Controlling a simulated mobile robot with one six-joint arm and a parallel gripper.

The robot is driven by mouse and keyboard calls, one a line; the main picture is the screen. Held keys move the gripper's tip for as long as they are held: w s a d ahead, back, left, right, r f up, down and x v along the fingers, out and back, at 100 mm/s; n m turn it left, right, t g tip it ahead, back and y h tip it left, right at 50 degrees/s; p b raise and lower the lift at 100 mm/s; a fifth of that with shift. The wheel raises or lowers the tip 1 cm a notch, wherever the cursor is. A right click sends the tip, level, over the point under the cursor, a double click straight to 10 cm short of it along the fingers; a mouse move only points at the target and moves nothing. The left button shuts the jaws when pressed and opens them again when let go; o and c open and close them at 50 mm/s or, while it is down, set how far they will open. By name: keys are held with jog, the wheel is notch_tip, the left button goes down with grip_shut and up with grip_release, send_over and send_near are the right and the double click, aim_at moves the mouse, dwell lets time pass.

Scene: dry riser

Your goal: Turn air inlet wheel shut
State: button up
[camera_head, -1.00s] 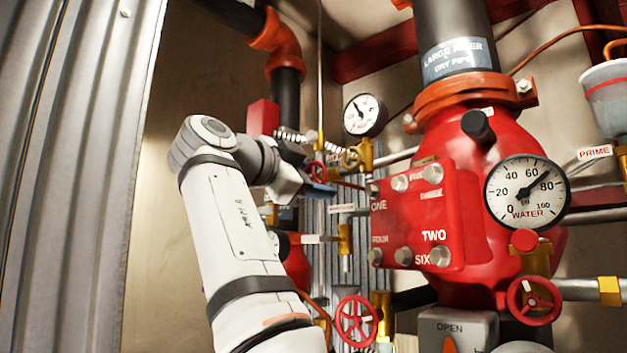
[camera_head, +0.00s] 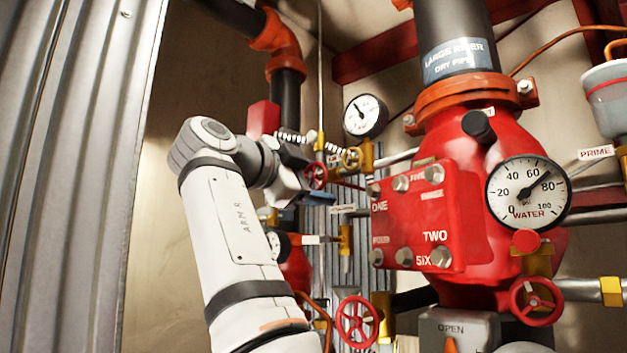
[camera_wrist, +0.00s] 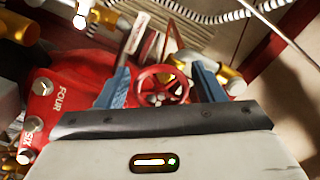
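A small red handwheel (camera_head: 316,175) sits on the pipework left of the red valve body in the head view. My gripper (camera_head: 320,197) is close by it, just below it in that picture. In the wrist view the red wheel (camera_wrist: 163,86) shows between the two blue fingers of my gripper (camera_wrist: 162,80). The fingers are apart, one on each side of the wheel, with gaps visible. I cannot tell how far the wheel lies between them in depth. No label on this wheel is readable.
Another red handwheel (camera_head: 357,321) is lower down, and one more (camera_head: 536,301) is at the right. The red valve body (camera_head: 490,200) with its bolted cover is right of my gripper. A brass fitting (camera_head: 351,158) and a white coiled line are near the wheel. Corrugated metal (camera_head: 70,170) stands at left.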

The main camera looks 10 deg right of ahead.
jog(key=shift+o, duration=0.9)
jog(key=shift+s, duration=0.1)
jog(key=v, duration=0.7)
jog(key=shift+s+a, duration=0.2)
jog(key=shift+a, duration=0.15)
